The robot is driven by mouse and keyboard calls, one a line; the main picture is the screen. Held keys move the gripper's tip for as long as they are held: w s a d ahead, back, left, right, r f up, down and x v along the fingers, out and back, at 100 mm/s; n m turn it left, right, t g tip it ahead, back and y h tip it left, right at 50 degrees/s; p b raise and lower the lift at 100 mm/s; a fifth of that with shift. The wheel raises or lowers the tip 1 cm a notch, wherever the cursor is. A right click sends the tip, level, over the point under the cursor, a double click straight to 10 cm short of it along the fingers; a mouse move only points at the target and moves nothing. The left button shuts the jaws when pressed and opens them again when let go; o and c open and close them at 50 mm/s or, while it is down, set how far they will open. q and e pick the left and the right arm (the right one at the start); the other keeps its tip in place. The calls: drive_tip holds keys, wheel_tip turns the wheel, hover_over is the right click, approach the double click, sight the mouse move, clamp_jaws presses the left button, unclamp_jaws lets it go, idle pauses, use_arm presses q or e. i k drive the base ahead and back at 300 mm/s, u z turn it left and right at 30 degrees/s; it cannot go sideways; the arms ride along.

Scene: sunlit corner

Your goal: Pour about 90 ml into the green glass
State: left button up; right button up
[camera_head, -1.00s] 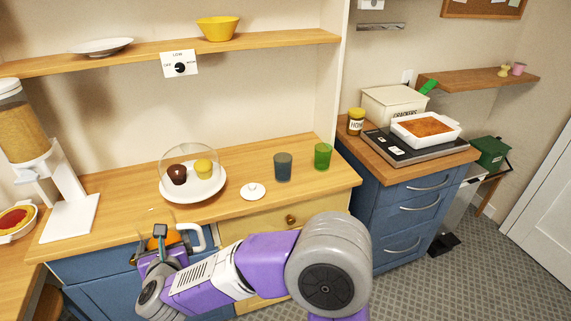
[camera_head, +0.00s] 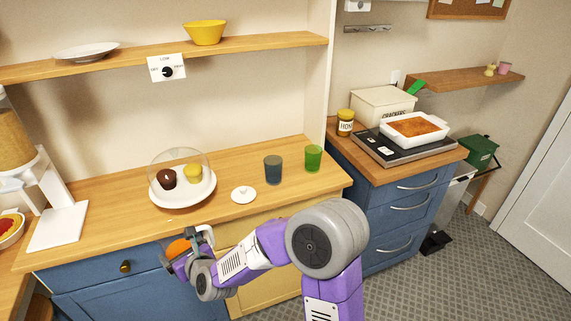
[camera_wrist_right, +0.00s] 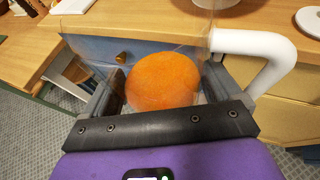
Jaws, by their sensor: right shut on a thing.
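The green glass (camera_head: 313,159) stands upright on the wooden counter near its right end, with a blue-grey glass (camera_head: 273,169) to its left. My right gripper (camera_head: 181,252) is shut on a clear jug with a white handle (camera_head: 207,236) and orange contents (camera_head: 178,247), in front of the counter's front edge. In the right wrist view the orange contents (camera_wrist_right: 163,80) show between the gripper's fingers (camera_wrist_right: 160,92), with the white handle (camera_wrist_right: 265,62) at the right. The jug is left of and nearer than the green glass. My left gripper is out of view.
A small white lid (camera_head: 243,195) lies on the counter (camera_head: 110,208) left of the glasses. A domed cake plate (camera_head: 182,197) stands farther left. A dispenser (camera_head: 55,215) is at the far left. Blue drawers (camera_head: 400,208) stand right of the counter.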

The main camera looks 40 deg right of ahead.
sight(313, 152)
drive_tip(key=u, duration=1.9)
drive_tip(key=i, duration=1.05)
drive_tip(key=z, duration=4.2)
drive_tip(key=i, duration=1)
drive_tip(key=u, duration=0.05)
